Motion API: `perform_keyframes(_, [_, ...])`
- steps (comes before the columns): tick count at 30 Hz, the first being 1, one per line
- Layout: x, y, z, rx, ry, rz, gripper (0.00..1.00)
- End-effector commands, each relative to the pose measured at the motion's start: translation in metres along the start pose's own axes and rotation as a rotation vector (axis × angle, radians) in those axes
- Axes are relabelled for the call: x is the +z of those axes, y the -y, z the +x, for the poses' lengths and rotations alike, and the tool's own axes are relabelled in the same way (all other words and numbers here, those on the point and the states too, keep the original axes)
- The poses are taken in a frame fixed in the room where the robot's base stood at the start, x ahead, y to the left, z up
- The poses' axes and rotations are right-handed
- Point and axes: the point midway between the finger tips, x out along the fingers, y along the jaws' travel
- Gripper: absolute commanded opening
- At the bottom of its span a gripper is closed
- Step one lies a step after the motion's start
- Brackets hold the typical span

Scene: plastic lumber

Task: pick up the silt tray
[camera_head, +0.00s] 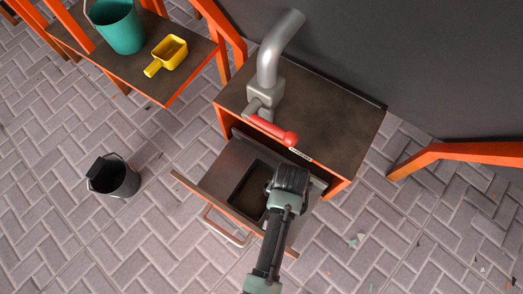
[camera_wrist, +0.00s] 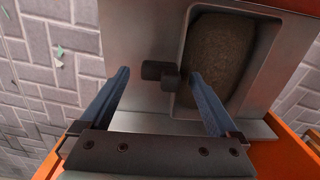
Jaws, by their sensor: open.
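A pulled-out metal drawer (camera_head: 218,165) under a cabinet has a dark rectangular recess. In the wrist view a brown, rough-looking surface (camera_wrist: 225,45) fills that recess in the grey metal (camera_wrist: 135,35); I take this to be the silt tray. A dark knob-like grip (camera_wrist: 160,71) stands at the recess's left edge. My gripper (camera_wrist: 160,75) is open, with its two blue fingers on either side of the grip in the picture; I cannot tell whether they touch it. In the head view my gripper (camera_head: 290,180) is over the drawer's right part and hides some of the recess.
The cabinet top (camera_head: 335,115) carries a grey pipe (camera_head: 272,60) with a red lever (camera_head: 272,129). The drawer front has a bar handle (camera_head: 226,228). A dark bucket (camera_head: 113,176) stands on the brick floor. A low table (camera_head: 110,68) holds a teal bucket (camera_head: 119,28) and yellow scoop (camera_head: 168,52).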

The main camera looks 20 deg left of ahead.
Motion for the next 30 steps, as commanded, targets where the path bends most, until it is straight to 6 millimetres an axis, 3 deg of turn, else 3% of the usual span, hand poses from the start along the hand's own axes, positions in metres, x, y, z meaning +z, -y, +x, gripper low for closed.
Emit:
perform_keyframes(1, [-0.0003, 0.0001, 0.0074, 0.000, -0.001, 0.000, 0.96])
perform_keyframes(9, [-0.0005, 0.0002, 0.0060, 0.000, -0.001, 0.000, 0.95])
perform_keyframes(25, [-0.0003, 0.0001, 0.0060, 0.000, -0.001, 0.000, 0.00])
perform_keyframes(30, [-0.0010, 0.0004, 0.0054, -0.001, -0.003, -0.001, 0.00])
